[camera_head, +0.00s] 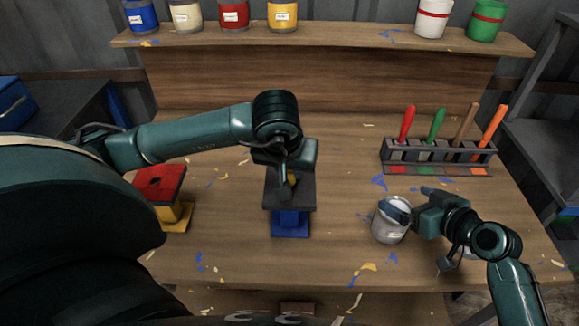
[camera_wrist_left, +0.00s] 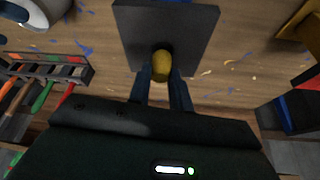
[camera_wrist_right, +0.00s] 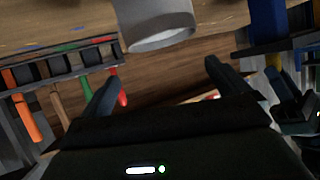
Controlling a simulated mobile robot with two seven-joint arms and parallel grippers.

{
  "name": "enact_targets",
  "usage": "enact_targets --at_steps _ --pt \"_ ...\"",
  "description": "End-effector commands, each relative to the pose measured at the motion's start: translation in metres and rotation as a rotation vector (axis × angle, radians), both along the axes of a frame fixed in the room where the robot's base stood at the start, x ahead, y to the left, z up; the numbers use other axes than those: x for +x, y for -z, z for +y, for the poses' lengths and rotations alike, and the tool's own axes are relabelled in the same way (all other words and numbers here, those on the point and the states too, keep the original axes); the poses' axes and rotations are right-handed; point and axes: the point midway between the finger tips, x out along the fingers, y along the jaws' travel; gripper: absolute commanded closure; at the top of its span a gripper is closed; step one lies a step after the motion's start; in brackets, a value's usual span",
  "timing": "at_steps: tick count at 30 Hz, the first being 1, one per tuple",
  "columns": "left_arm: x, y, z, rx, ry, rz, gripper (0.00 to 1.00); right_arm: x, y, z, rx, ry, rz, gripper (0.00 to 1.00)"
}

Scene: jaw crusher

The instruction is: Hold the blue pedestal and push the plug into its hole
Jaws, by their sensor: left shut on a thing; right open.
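The blue pedestal (camera_head: 290,224) stands mid-table, with a dark square top plate (camera_head: 298,199) that also shows in the left wrist view (camera_wrist_left: 135,25). My left gripper (camera_head: 289,181) points down over this plate, shut on the yellow plug (camera_wrist_left: 162,66). The plug is mostly hidden in the head view. The hole is not visible, so I cannot tell how deep the plug sits. My right gripper (camera_head: 408,200) is open and empty of any grip. It is at a grey-white can (camera_head: 388,232), which lies just beyond its spread fingers in the right wrist view (camera_wrist_right: 155,22).
A yellow pedestal (camera_head: 178,217) with a red-topped block (camera_head: 160,182) stands left, beneath my left arm. A dark rack (camera_head: 440,158) with several coloured-handled tools is at the back right. Paint cans line the rear shelf (camera_head: 330,36). The table between pedestal and rack is clear.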

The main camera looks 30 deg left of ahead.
Motion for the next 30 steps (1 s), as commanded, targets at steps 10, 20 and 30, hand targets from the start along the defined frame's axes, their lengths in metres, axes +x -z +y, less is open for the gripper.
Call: enact_targets --at_steps 10,20,30 --pt "0.000 0.000 0.000 0.000 0.000 0.000 1.00 -0.083 0.033 0.115 -0.043 -0.473 -0.036 0.00" --pt "0.000 0.000 0.000 0.000 0.000 0.000 1.00 -0.110 0.046 0.143 -0.048 -0.596 -0.055 0.00" --pt "0.000 0.000 0.000 0.000 0.000 0.000 1.00 -0.110 0.068 0.183 -0.048 -0.594 -0.052 0.00"
